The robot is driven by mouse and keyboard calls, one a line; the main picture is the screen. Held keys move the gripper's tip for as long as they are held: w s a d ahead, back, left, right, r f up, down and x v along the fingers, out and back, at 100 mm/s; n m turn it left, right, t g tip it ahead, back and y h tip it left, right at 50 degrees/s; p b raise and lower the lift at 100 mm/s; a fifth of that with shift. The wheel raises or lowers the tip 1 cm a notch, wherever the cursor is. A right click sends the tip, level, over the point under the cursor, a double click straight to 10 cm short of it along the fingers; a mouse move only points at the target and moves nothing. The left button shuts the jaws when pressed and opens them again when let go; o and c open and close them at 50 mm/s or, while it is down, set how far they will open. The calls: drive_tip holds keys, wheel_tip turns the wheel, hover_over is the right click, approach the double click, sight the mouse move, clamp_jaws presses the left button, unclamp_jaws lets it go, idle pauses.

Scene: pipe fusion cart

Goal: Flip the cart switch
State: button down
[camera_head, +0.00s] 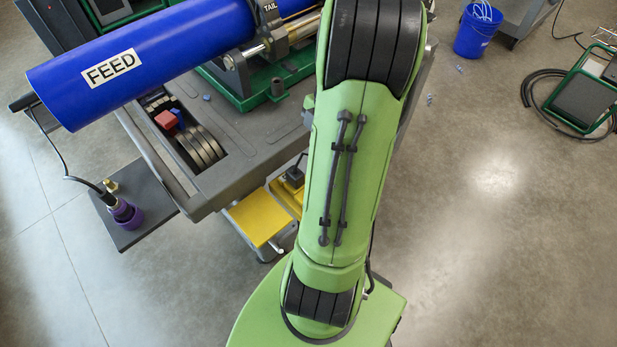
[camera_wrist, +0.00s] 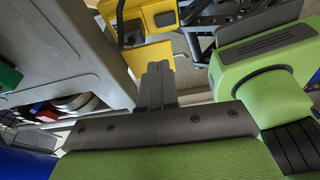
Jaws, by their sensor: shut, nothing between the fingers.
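The grey cart (camera_head: 220,185) stands at the left in the head view, and its side fills the upper left of the wrist view (camera_wrist: 75,45). I cannot make out the cart switch for certain. A small black box (camera_head: 294,177) sits by the yellow parts at the cart's lower edge. My gripper (camera_wrist: 157,72) shows in the wrist view with its two dark fingers together and empty. It is beside the cart's side, with yellow parts (camera_wrist: 152,58) beyond its tips. In the head view my green arm hides the gripper.
A blue pipe (camera_head: 150,60) marked FEED lies over the cart. A side shelf (camera_head: 125,225) holds a purple-ringed tool (camera_head: 127,213). A yellow step (camera_head: 258,217) juts from the cart.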

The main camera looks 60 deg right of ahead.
drive_tip(key=shift+s+d+f, duration=0.3)
drive_tip(key=shift+f, duration=0.05)
drive_tip(key=b+x, duration=0.2)
drive_tip(key=x, duration=0.4)
drive_tip(key=b+x, duration=0.2)
drive_tip(key=x, duration=0.4)
drive_tip(key=shift+d+f, duration=0.1)
drive_tip(key=shift+f, duration=0.9)
drive_tip(key=shift+s, duration=0.1)
drive_tip(key=shift+s+r, duration=0.25)
drive_tip(key=shift+s, duration=0.4)
